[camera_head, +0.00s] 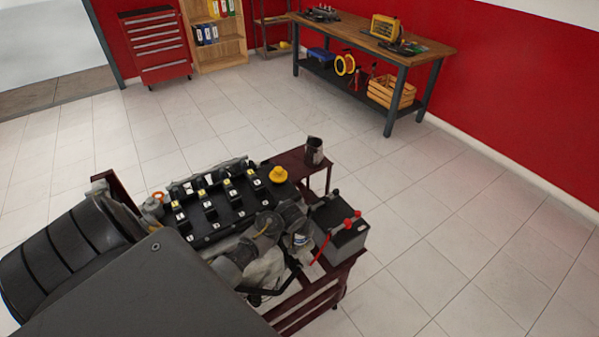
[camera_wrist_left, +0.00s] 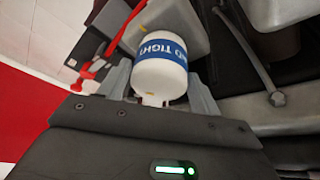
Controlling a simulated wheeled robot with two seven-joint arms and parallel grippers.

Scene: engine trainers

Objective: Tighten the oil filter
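The oil filter (camera_wrist_left: 160,72) is a white cylinder with a blue band bearing white letters that include "TIGHT". In the left wrist view its round end faces my left gripper (camera_wrist_left: 160,85). The two grey fingers stand on either side of the filter, very close to it. I cannot tell whether they touch it. In the head view the filter seems to be the small white and blue part (camera_head: 298,240) at the front side of the engine (camera_head: 215,205). My right gripper is not in view.
A battery (camera_head: 345,235) with red terminals and a red lead stands right beside the filter. The engine rests on a dark red stand (camera_head: 310,303). A metal cup (camera_head: 313,152) is on its shelf. A workbench (camera_head: 375,42) stands at the back; the floor between is clear.

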